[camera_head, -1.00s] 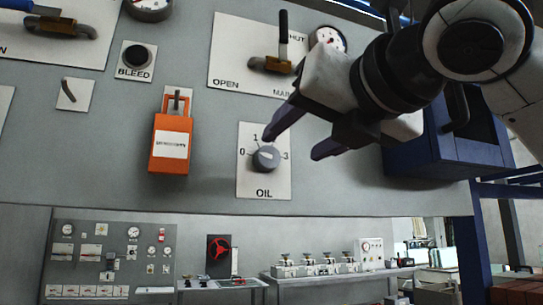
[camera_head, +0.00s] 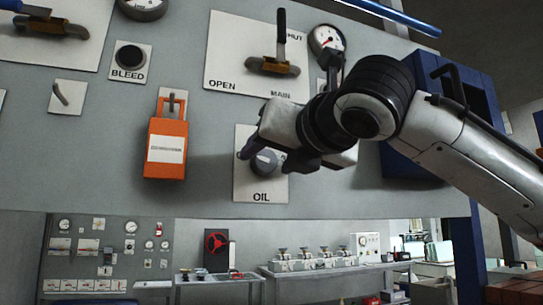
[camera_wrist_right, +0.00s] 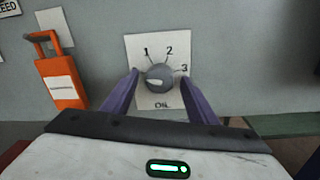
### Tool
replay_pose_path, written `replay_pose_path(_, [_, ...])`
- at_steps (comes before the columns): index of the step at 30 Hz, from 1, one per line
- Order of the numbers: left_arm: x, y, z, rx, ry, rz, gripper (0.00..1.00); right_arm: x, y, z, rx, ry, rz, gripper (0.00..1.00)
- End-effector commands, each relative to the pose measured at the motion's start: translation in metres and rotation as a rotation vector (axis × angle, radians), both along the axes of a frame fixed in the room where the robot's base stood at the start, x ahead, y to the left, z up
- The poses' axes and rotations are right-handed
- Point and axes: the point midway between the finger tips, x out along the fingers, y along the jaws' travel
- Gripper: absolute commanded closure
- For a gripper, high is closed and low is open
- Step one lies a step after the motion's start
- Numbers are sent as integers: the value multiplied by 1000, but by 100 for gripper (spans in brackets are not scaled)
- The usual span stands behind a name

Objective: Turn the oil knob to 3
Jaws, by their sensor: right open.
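The oil knob (camera_head: 265,163) is a round grey dial on a white plate (camera_head: 262,184) labelled OIL, fixed to the grey panel. In the right wrist view the knob (camera_wrist_right: 159,78) shows a pale mark on its left side, facing away from the 3. The numbers 1, 2 and 3 are readable there; the 0 is hidden behind a finger. My right gripper (camera_head: 268,156) is open, its purple fingers on either side of the knob with gaps. I cannot tell how deep the fingertips reach. My left gripper is out of view.
An orange padlock-like tag (camera_head: 166,148) hangs left of the plate. The MAIN valve lever (camera_head: 281,45) and a gauge (camera_head: 327,40) are above. A blue box (camera_head: 412,160) stands out at the right. Benches are far below.

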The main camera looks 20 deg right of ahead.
Motion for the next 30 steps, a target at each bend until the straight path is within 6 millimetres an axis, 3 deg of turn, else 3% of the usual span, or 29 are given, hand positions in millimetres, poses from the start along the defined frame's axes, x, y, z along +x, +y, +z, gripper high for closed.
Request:
replay_pose_path(2, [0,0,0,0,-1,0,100,0,0,0,0,0,0,47])
replay_pose_path(10, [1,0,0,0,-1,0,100,0,0,0,0,1,0,88])
replay_pose_path(20, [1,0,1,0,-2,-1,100,0,0,-1,52,5,1,88])
replay_pose_path(30, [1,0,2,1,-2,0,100,0,0,-2,291,12,1,88])
